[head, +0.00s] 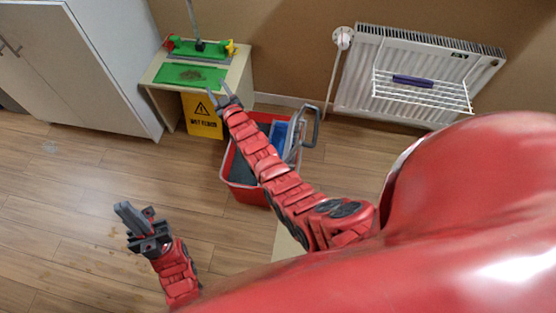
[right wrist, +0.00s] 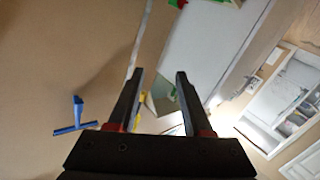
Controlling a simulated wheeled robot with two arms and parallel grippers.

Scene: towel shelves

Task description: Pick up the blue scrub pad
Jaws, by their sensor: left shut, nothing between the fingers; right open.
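No thing in view is clearly the blue scrub pad. A dark blue-purple flat bar (head: 412,81) lies on the white wire rack at the radiator, and I cannot tell whether it is the pad. My right gripper (head: 217,89) is open and empty near the front right of the small table (head: 236,78), far left of the rack. Its two fingers also show apart in the right wrist view (right wrist: 160,75). My left gripper (head: 122,209) is shut and empty, low over the floor at the left.
A red bucket (head: 248,194) stands under my right arm. A white radiator (head: 352,75) hangs at the back right. A blue squeegee-like tool (right wrist: 78,115) shows in the right wrist view.

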